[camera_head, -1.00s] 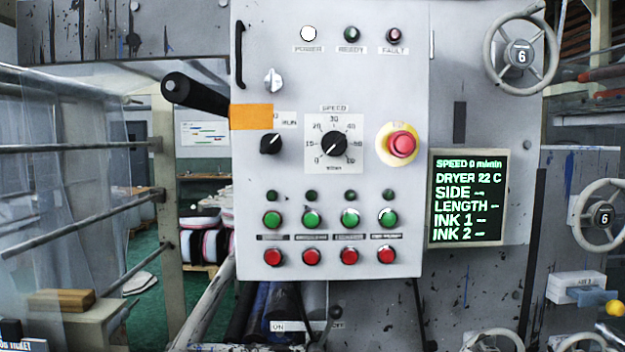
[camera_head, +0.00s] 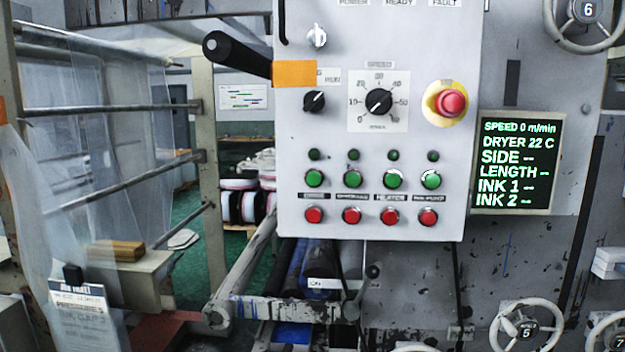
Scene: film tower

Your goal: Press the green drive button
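A grey control panel (camera_head: 440,60) fills the upper middle of the head view. It has a row of green buttons above a row of red buttons. The leftmost green button (camera_head: 314,178) sits above a small label that appears to read DRIVE, though it is blurred. A red button (camera_head: 314,215) is right below that label. Other green buttons (camera_head: 354,179) stand to its right in the same row. Small dark green lamps (camera_head: 314,155) sit above the buttons and look unlit. Neither of my grippers is in view.
A black lever (camera_head: 238,55) with an orange plate (camera_head: 295,73) juts out at the panel's left edge. A red emergency knob (camera_head: 452,102) and speed dial (camera_head: 379,102) are above the buttons. The display (camera_head: 516,162) reads SPEED 0 m/min. Handwheels (camera_head: 526,326) stand lower right.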

